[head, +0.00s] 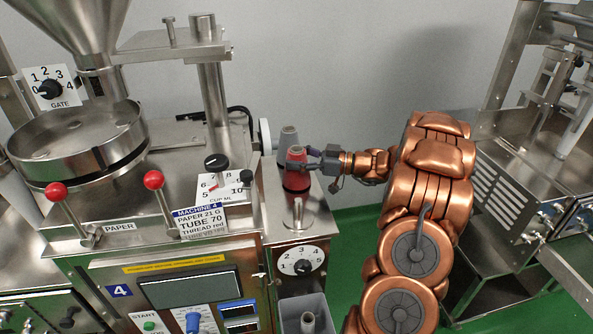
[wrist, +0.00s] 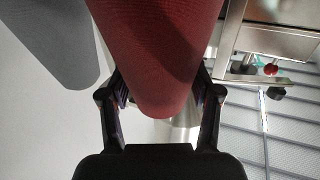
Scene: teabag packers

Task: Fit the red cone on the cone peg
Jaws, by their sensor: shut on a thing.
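The red cone fills the middle of the wrist view (wrist: 160,60), between the two fingers (wrist: 162,92). A bare metal peg (head: 298,214) stands on the side shelf, in front of the red cone in the head view. Part of a shiny metal piece shows behind the cone in the wrist view; I cannot tell if it is the peg. The cone's base is hard to make out.
A grey cone (head: 288,139) stands just behind the red one. Below the shelf are a dial (head: 302,262) and a grey bin (head: 304,307) with a tube in it. The machine (head: 200,260) with red-knobbed levers fills the left. Green floor lies beyond the shelf.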

